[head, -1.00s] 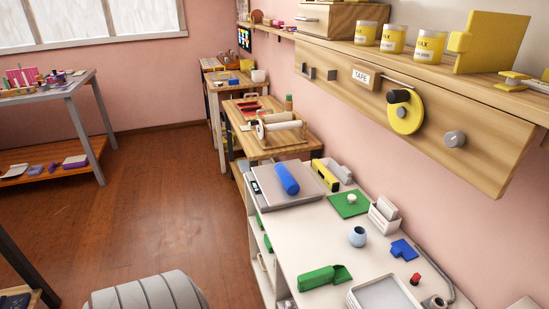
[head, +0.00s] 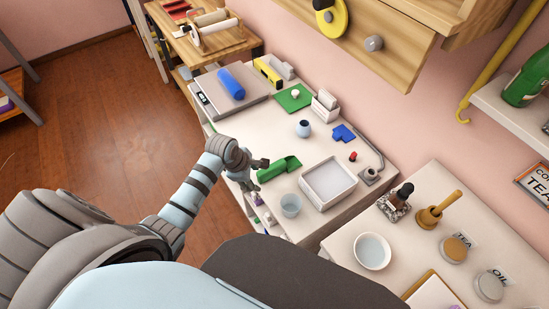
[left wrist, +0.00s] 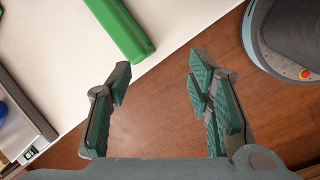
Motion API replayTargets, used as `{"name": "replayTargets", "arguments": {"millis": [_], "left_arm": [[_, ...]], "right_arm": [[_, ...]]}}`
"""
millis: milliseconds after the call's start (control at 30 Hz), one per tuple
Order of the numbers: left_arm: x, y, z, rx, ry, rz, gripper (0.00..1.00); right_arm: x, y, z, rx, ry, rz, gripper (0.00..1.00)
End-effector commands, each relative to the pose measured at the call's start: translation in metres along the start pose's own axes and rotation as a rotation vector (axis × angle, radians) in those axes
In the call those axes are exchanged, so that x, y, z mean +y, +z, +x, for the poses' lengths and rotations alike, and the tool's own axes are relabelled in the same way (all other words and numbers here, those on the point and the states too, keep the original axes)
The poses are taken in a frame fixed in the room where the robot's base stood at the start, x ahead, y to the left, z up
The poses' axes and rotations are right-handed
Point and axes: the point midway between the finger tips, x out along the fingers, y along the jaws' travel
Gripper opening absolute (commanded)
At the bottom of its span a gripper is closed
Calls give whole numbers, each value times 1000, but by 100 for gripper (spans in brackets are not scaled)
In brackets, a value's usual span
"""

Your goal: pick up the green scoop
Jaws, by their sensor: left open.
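The green scoop (head: 279,169) lies on the white table near its front edge in the head view. It also shows at the top of the left wrist view (left wrist: 119,24), where its upper part is cut off by the frame. My left gripper (head: 257,176) is just left of the scoop at the table's front edge in the head view. In the left wrist view the left gripper (left wrist: 158,75) is open and empty, its fingers apart over the wooden floor and short of the scoop. My right gripper is not in view.
A clear cup (head: 291,205) and a white tray (head: 327,184) stand close to the scoop. A grey scale (head: 216,101) with a blue roller (head: 231,84) is farther back. A small pale-blue vase (head: 303,129) stands behind the scoop. Bare tabletop lies left of the vase.

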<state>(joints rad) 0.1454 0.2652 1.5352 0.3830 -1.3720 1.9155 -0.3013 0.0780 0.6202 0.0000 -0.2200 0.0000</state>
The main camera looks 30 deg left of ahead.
Motion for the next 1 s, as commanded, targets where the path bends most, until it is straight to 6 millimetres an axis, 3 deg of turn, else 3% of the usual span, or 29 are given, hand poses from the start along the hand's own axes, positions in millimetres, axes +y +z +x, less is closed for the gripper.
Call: {"name": "replayTargets", "arguments": {"millis": [33,100,200,300,600,767,1000], "left_arm": [[20,8,-14,-20,2,-154,47],[42,18,-31,-47,-6,-368,47],[63,27,-49,-73,-21,-579,47],[70,32,-48,-83,-31,-679,47],[68,38,29,-84,-35,-694,47],[68,40,48,-83,-35,-693,47],[65,45,90,-83,-34,-692,47]], "right_arm": [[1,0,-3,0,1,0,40],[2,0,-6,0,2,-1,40],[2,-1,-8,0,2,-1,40],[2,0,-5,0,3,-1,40],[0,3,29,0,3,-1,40],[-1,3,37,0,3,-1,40],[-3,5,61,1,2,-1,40]]}}
